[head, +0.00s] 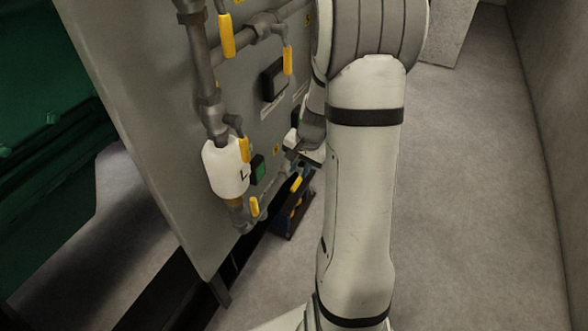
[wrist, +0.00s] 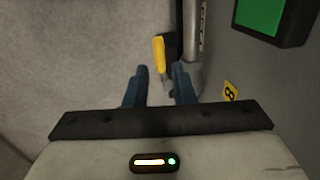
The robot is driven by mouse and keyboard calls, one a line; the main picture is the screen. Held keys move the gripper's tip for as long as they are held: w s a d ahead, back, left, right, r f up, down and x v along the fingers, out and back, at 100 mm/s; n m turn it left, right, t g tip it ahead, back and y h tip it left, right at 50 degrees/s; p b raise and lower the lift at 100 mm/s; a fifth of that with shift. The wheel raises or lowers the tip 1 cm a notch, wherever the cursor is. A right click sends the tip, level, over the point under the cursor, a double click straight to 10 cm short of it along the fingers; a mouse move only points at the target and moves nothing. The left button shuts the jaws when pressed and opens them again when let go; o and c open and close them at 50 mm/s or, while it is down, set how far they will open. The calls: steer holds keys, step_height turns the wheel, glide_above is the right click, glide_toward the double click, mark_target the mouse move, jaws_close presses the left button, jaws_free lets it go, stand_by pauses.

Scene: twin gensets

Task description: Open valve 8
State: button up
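Valve 8's yellow handle (wrist: 158,53) shows in the wrist view, on a dark valve body on a grey pipe (wrist: 195,45). A yellow tag marked 8 (wrist: 230,91) is on the panel just right of it. My gripper (wrist: 160,70) is open, its two blue fingers apart with nothing held. The handle appears in line with the gap between the fingertips; I cannot tell whether it is between them or beyond them. In the head view a low yellow handle (head: 296,184) shows just below my gripper (head: 299,166), which is partly hidden by my arm.
The grey panel (head: 170,130) carries pipes, a white canister (head: 225,168) and several other yellow handles, such as the upper one (head: 226,36). A green-faced box (wrist: 262,14) juts out at the wrist view's upper right. Open floor (head: 460,200) lies right of my arm.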

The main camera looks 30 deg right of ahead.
mark_target(295, 185)
steer(key=f, duration=0.2)
steer(key=f+b, duration=0.1)
steer(key=f, duration=0.1)
steer(key=w+f, duration=0.1)
steer(key=f, duration=0.1)
steer(key=shift+a+f, duration=0.4)
steer(key=shift+c, duration=0.4)
jaws_close()
